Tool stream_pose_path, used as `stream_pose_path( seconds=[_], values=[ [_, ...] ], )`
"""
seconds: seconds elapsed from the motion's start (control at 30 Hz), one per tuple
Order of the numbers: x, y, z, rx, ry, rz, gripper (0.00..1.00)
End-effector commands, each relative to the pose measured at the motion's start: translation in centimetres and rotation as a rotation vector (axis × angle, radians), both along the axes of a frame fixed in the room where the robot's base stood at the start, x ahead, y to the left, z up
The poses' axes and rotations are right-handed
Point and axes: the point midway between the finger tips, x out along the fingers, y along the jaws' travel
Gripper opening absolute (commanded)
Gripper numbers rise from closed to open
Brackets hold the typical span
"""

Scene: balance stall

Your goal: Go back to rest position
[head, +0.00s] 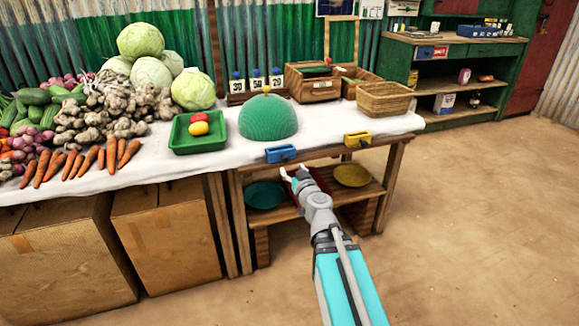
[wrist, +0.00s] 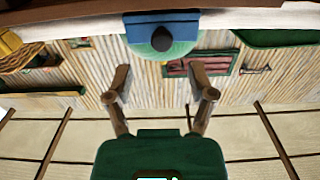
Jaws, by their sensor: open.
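My gripper (head: 293,172) is open, just in front of the stall table's (head: 222,152) front edge and below the blue holder (head: 281,153) on that edge. In the wrist view, my gripper (wrist: 163,88) shows two spread fingers with nothing between them. The blue holder (wrist: 150,20) with a dark round knob shows at the top of that view, beyond the fingertips and apart from them. A green dome (head: 268,118) with a small yellowish knob stands on the table behind the blue holder.
A green tray (head: 180,149) holds a red and a yellow item. A yellow holder (head: 357,138) is on the table edge, near a wicker basket (head: 384,100). A shelf below bears a teal plate (head: 264,195) and a yellow plate (head: 352,175). The floor at right is clear.

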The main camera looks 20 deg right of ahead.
Motion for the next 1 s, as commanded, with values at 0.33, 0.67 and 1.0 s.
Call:
stream_pose_path(
  seconds=[0.33,0.67,1.0],
  values=[
    [-0.7,-0.1,0.0,0.000,0.000,-0.001,0.71],
    [-0.7,0.7,-0.1,-0.001,0.009,0.034,0.71],
    [-2.0,6.7,-2.4,0.001,0.166,0.287,0.71]
  ],
)
